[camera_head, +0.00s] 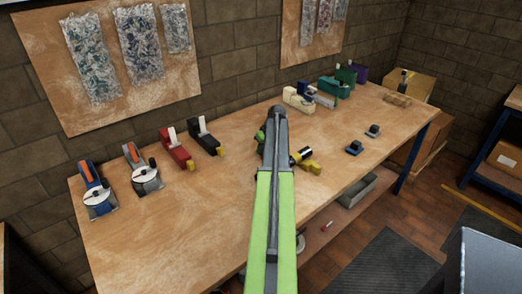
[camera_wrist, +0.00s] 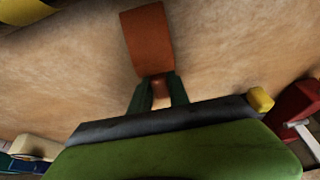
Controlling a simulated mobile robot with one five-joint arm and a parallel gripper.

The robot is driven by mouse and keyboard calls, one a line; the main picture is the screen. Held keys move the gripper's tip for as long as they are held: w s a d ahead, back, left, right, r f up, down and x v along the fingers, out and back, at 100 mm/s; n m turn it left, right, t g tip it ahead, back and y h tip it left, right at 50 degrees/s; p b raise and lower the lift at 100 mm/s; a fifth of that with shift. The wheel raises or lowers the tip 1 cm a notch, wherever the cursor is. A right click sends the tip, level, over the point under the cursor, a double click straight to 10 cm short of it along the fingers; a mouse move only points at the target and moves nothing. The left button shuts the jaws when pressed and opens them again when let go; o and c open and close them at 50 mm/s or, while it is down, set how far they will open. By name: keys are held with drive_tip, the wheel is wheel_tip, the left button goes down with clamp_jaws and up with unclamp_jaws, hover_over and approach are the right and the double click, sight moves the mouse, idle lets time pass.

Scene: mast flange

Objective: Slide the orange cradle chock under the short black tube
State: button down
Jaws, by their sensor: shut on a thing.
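The orange cradle chock (camera_wrist: 148,40) shows in the wrist view as a flat-sided orange-brown block with a narrow end towards me. My gripper (camera_wrist: 160,84) is shut on that narrow end, with a dark green finger on each side. In the head view the chock and fingers are hidden behind my arm. The short black tube (camera_head: 303,154), with a yellow band, lies just right of my arm in the head view. A yellow and black piece, seemingly this tube (camera_wrist: 28,11), is cut off at the wrist view's top left, apart from the chock.
A yellow block (camera_head: 311,167) sits beside the tube. Red (camera_head: 177,148) and black (camera_head: 205,136) tools stand to the left, and a cream tool (camera_head: 298,99) behind. Bare bench (camera_head: 200,210) lies at front left.

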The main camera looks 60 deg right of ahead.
drive_tip(key=shift+s, duration=0.15)
drive_tip(key=shift+s+a, duration=0.3)
drive_tip(key=shift+s, duration=0.55)
drive_tip(key=shift+s+a, duration=0.3)
drive_tip(key=shift+s, duration=0.5)
drive_tip(key=c, duration=1.2)
unclamp_jaws()
drive_tip(key=shift+o, duration=0.2)
drive_tip(key=shift+r, duration=0.15)
drive_tip(key=p+v, duration=1.6)
drive_tip(key=v, duration=0.1)
drive_tip(key=shift+s, duration=0.15)
